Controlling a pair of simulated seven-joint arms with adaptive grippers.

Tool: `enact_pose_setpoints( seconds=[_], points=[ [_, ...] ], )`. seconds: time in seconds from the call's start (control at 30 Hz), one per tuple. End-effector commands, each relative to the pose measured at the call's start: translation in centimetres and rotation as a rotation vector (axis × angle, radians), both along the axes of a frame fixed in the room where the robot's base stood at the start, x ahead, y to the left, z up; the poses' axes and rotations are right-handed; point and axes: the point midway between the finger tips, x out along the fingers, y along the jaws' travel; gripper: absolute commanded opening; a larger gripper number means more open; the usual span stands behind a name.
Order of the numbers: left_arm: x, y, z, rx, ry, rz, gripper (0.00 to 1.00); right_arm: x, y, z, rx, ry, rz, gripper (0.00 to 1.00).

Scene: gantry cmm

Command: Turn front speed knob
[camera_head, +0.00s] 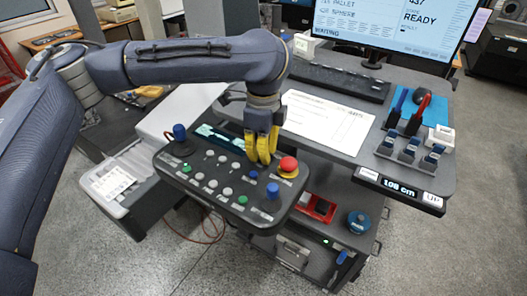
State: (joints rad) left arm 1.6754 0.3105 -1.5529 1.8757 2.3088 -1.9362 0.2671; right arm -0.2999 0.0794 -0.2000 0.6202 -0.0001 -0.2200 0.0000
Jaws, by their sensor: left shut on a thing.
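The control panel (205,200) is a dark box with several small buttons, a screen, and blue-topped joysticks at its back left (180,132) and front right (272,191). A red mushroom button (288,165) on a yellow base sits near its right edge. My left gripper (262,158) has yellow fingers and points down at the panel, just left of the red button. It is shut on a knob that its fingers hide. A small blue control (253,174) shows just below the fingers. My right gripper is not in view.
A desk right of the panel holds a paper sheet (325,122), a keyboard (340,82), a monitor (395,25) and a blue mat with tools (436,112). A red tray (318,208) lies on the lower shelf.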

Motion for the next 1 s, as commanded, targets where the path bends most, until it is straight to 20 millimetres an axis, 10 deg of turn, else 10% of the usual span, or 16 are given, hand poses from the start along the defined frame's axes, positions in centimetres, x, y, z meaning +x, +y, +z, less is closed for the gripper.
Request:
enact_pose_setpoints(
  seconds=[1.0],
  points=[
    [-0.21, -0.16, 0.1, -0.003, 0.0, -0.584, 0.0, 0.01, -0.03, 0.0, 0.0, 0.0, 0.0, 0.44]
  ],
)
